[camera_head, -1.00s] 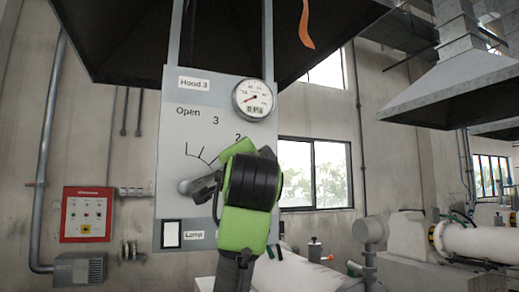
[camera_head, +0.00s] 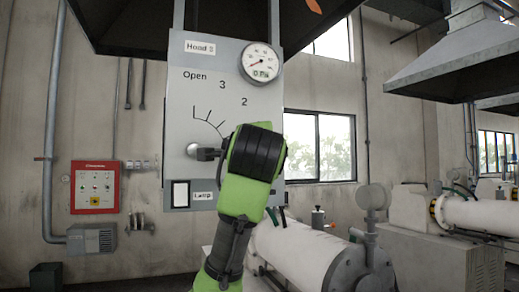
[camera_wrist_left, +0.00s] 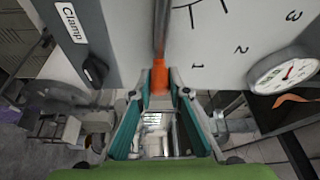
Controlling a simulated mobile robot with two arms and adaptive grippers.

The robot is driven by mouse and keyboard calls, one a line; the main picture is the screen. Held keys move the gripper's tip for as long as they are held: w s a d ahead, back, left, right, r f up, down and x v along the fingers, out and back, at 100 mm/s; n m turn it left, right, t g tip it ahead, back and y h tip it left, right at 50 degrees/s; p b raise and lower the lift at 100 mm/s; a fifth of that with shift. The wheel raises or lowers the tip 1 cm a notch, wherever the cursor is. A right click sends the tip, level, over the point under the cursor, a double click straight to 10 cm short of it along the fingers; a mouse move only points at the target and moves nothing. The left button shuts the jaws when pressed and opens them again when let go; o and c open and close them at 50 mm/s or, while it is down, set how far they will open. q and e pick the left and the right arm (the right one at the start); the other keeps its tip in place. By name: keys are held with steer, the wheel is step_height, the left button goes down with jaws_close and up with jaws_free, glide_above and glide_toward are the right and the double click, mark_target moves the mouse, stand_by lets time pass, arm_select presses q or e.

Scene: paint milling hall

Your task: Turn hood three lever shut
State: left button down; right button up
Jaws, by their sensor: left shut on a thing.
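The hood three panel (camera_head: 232,75) stands upright ahead, with "Open", 3 and 2 printed over a curved scale. The lever's round grey hub (camera_head: 192,150) shows at the panel's left. The lever points roughly level to the right from it, and my arm hides its outer part. In the left wrist view the lever's grey rod (camera_wrist_left: 160,35) ends in an orange grip (camera_wrist_left: 159,78). My left gripper (camera_wrist_left: 159,84) is shut on that grip, one finger on each side. In the head view my green and black wrist covers the lower scale. My right gripper is not in view.
A round gauge (camera_head: 260,63) reading 0 Pa sits at the panel's upper right. A red box (camera_head: 95,187) hangs left; a white mill (camera_head: 300,253) stands below right.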

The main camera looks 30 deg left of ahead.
arm_select(q)
steer(key=shift+a+f, duration=0.1)
steer(key=shift+f, duration=0.05)
steer(key=c, duration=1.9)
jaws_free()
steer(key=shift+w+a, duration=0.1)
steer(key=shift+s+d, duration=0.3)
steer(key=shift+s, duration=0.15)
steer(key=v, duration=1)
steer(key=shift+s+d, duration=0.2)
steer(key=shift+s, duration=0.2)
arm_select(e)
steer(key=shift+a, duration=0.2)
arm_select(q)
steer(key=shift+a+f, duration=0.1)
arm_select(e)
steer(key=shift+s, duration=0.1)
